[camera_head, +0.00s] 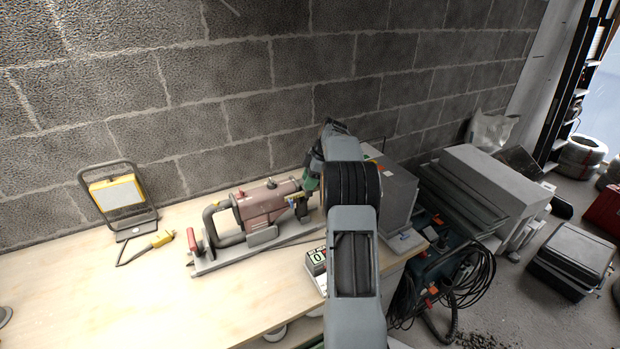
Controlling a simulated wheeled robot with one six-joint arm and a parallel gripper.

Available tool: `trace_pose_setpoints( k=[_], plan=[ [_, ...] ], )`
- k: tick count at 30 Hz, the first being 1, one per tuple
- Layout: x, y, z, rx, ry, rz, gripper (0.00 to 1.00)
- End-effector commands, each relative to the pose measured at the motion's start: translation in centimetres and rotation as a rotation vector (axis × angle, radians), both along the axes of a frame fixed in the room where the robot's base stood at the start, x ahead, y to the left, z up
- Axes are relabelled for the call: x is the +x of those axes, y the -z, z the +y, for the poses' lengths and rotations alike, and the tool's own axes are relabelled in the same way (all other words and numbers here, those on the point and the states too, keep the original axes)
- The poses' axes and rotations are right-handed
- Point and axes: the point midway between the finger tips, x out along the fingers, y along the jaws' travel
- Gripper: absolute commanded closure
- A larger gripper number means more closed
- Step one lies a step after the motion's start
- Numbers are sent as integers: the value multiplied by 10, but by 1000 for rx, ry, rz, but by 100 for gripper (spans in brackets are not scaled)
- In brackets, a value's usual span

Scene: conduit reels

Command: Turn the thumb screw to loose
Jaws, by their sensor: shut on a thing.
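A dull red, motor-like machine (262,206) on a grey base stands on the workbench, left of my arm. It has a bent grey pipe at its left end and a small red part on top. My gripper (304,196) is at the right end of this machine, low and close against it, and is shut on a small part there. That part fits the thumb screw, but the jaws and my wrist hide most of it. I cannot make out its shape or how far it is turned.
A yellow work lamp (117,193) stands at the back left of the pale wooden bench (110,290). A small box with a dial or display (317,260) sits close to my forearm. A grey box (392,205) is right of my arm. The bench's front left is clear.

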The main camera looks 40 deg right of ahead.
Motion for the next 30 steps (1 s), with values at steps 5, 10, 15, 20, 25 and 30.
trace_pose_setpoints(
  k=[5,10,15,20,25,30],
  plan=[
    [1,-2,0,1,-140,1,86],
    [2,-2,0,0,-246,0,86],
    [2,-1,0,0,-320,-1,86],
    [2,-1,0,-1,-362,1,86],
    [2,0,0,-1,-381,0,85],
    [2,0,0,-1,-385,0,85]
  ],
)
